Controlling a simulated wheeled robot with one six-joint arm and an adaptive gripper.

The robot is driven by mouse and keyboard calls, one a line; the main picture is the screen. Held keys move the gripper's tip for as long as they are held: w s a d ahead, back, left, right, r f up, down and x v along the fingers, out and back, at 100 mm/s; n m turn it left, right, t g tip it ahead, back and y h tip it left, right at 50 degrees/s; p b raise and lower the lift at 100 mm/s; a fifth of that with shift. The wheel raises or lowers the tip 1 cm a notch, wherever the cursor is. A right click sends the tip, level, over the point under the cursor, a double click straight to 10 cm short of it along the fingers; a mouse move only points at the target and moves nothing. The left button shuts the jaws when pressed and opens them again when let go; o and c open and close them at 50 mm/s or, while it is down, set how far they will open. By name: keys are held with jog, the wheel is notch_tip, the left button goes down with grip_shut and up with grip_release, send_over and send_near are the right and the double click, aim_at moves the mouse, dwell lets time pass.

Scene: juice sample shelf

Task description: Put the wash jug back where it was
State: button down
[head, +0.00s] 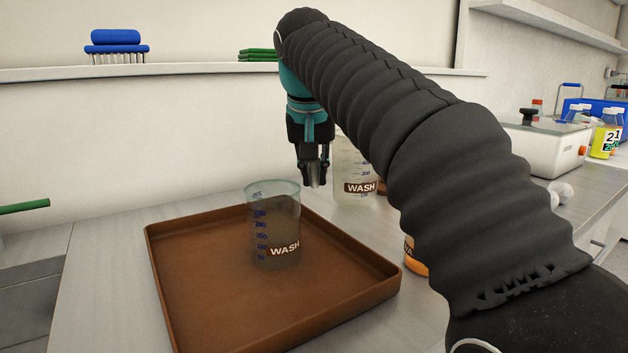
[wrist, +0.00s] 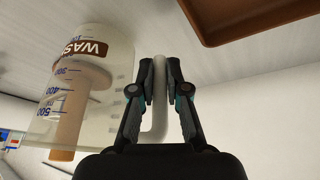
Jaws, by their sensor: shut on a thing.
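The wash jug (head: 352,160) is a clear vessel with a brown WASH label, upright behind the brown tray (head: 215,335), partly hidden by my arm. In the wrist view the jug (wrist: 112,95) appears upside down at the left, its pale handle (wrist: 160,75) between my fingers. My gripper (head: 314,182) is shut on that handle; its fingers show on both sides in the wrist view (wrist: 160,75). I cannot tell whether the jug touches the counter. A second clear beaker labelled WASH (head: 270,225) stands upright in the tray.
An orange container (head: 414,262) is half hidden behind my arm. At right stand a white boxy device (head: 545,145) and yellow bottles (head: 604,135). A wall shelf (head: 190,70) holds a blue brush (head: 115,42) and a green stack (head: 258,55).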

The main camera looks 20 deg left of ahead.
jog(key=shift+f, duration=0.6)
jog(key=shift+f, duration=0.15)
jog(key=c, duration=1.2)
grip_release()
jog(key=shift+p+v, duration=0.6)
jog(key=shift+v, duration=5.55)
jog(key=shift+w, duration=0.1)
